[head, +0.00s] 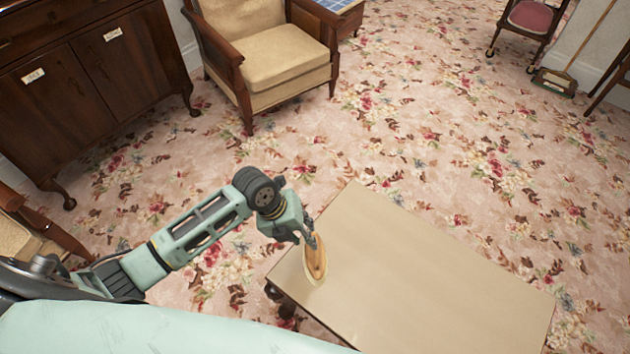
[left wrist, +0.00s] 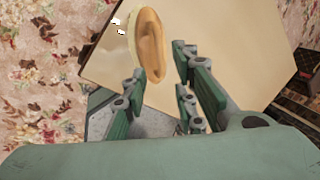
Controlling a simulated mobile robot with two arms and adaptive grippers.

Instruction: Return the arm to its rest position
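My left arm reaches in from the left in the head view. Its gripper (head: 308,238) is over the left part of a low tan table (head: 420,265). In the left wrist view the gripper (left wrist: 162,72) has its fingers spread, with nothing between them. An oval tan-brown object with a pale rim (head: 316,264) is just beyond the fingertips, over the tabletop near its left edge. It also shows in the left wrist view (left wrist: 150,45), close to the left fingertip; I cannot tell whether they touch. My right gripper is out of view.
A dark wooden cabinet (head: 85,70) stands at the upper left. A cushioned armchair (head: 270,60) is at the back.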

